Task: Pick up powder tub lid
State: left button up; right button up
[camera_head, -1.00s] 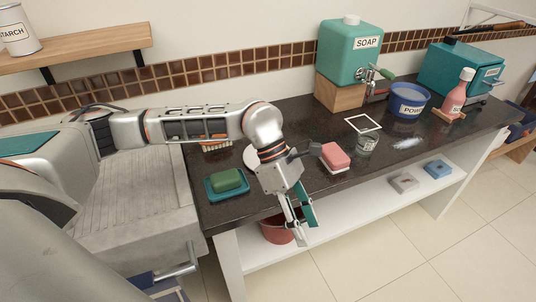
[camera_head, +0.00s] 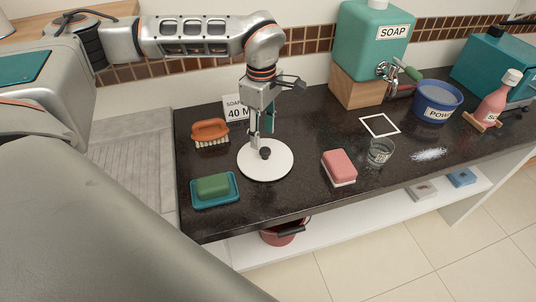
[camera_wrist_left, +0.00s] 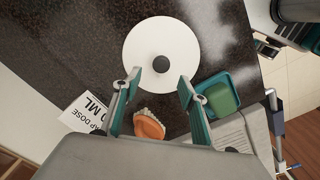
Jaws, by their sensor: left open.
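The powder tub lid (camera_head: 283,164) is a white round disc with a dark knob (camera_head: 265,153) at its centre. It lies flat on the dark counter, and it also shows in the left wrist view (camera_wrist_left: 143,52). My left gripper (camera_head: 261,140) points down above the lid, close to the knob. In the left wrist view its two fingers (camera_wrist_left: 158,88) are apart, with the knob between and just beyond the tips, not gripped. The blue powder tub (camera_head: 437,103) stands open at the back right. My right gripper is not in view.
On the dark counter are a green sponge on a teal dish (camera_head: 215,189), an orange brush (camera_head: 210,132), a sign (camera_head: 234,108), a pink sponge (camera_head: 339,167), a glass (camera_head: 380,152) and a soap dispenser (camera_head: 372,45). Spilled white powder (camera_head: 429,154) lies at the right.

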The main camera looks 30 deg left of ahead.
aim_at(265, 149)
pick_arm(q)
jog(key=shift+s+f, duration=0.15)
jog(key=shift+f, duration=0.3)
jog(key=f, duration=0.5)
jog(key=shift+d+p, duration=0.3)
jog(key=shift+d, duration=0.05)
grip_shut()
